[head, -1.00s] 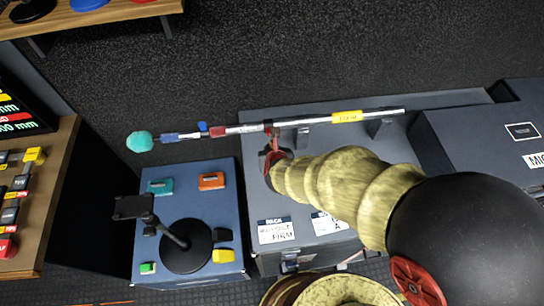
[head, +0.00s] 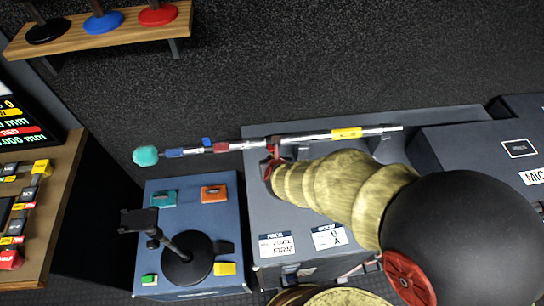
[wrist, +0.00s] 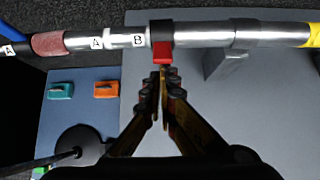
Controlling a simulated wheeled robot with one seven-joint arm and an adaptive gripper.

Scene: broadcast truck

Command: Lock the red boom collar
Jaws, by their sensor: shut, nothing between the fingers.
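The boom pole (head: 315,137) lies across the grey case, a teal foam ball (head: 146,156) at its left end. A red sleeve (head: 221,147) is on the pole, left of bands marked A and B in the wrist view. Right of B, a dark collar with a red tab (wrist: 162,53) sits on the pole; the red piece also shows in the head view (head: 274,142). My gripper (wrist: 160,74) is shut and empty, its tips just below the red tab. I cannot tell whether they touch it. My arm partly hides the gripper in the head view.
A blue case (head: 230,242) holds teal, orange, yellow and green pieces and a black stand (head: 187,258). A wooden shelf (head: 100,33) with coloured stands is at upper left. A console (head: 45,220) is at left. Supports (wrist: 225,63) hold the pole.

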